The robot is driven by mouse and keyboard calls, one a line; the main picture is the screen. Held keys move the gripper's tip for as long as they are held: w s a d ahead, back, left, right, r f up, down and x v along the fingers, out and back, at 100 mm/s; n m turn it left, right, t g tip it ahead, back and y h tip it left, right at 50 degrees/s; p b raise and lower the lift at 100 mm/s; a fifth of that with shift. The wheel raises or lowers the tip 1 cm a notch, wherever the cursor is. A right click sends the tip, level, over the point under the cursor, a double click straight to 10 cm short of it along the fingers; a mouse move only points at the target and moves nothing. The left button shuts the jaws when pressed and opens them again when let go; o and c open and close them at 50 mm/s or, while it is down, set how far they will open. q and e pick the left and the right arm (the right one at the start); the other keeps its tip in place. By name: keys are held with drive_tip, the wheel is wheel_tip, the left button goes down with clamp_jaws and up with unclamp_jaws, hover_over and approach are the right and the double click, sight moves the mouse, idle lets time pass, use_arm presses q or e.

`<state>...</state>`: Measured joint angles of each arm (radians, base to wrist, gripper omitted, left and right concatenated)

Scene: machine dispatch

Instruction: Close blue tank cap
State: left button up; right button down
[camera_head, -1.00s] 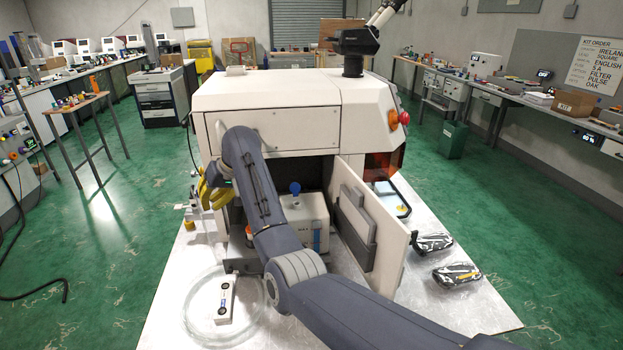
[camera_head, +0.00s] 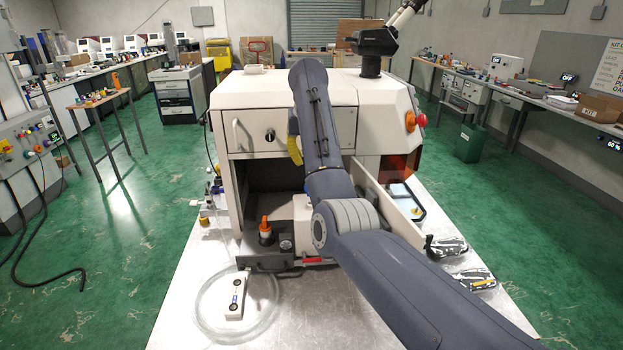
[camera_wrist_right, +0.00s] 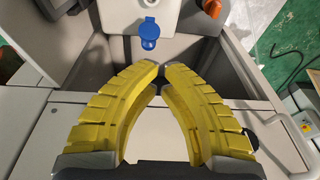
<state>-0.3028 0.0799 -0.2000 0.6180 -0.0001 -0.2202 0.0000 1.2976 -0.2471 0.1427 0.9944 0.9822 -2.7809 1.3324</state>
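The white tank (camera_head: 302,207) stands inside the open front of the machine, mostly hidden behind my right arm in the head view. In the right wrist view, the tank (camera_wrist_right: 118,18) shows at the top. Its blue cap (camera_wrist_right: 149,28) has a round upper part and an oval blue piece just below it; the cap is hidden in the head view. My right gripper (camera_wrist_right: 161,70) has its yellow fingertips together with nothing between them, just below the cap in that view and apart from it. In the head view only a yellow finger of it (camera_head: 294,142) shows. My left gripper is out of view.
The machine's open door (camera_head: 392,205) stands right of the compartment. The table's front middle is clear.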

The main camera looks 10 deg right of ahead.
drive_tip(key=shift+d+r+h, duration=0.3)
drive_tip(key=shift+d+r, duration=0.35)
drive_tip(key=shift+d, duration=0.2)
drive_tip(key=shift+x, duration=4.9)
drive_tip(key=shift+s, duration=0.1)
